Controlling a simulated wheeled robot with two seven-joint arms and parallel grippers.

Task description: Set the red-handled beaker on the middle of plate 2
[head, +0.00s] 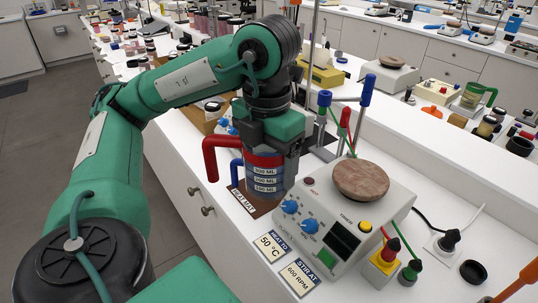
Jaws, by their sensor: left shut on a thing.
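The beaker with the red handle (212,157) is upright in my left gripper (277,143), which is shut on it near its red upper band. Volume labels show on the beaker side. A blue handle (236,172) shows just below the red one, and blue shows behind the labels; I cannot tell whether a second beaker stands there. A round brown plate (360,180) tops the white control box (345,225), to the right of the beaker and apart from it. No plate number is readable. My right gripper is not in view.
A brown mat (252,203) lies below the beaker. Blue-topped stand posts (366,85) and coloured leads rise behind the round plate. Instruction cards (272,245) lie at the bench front. Another plate unit (391,62) stands farther back.

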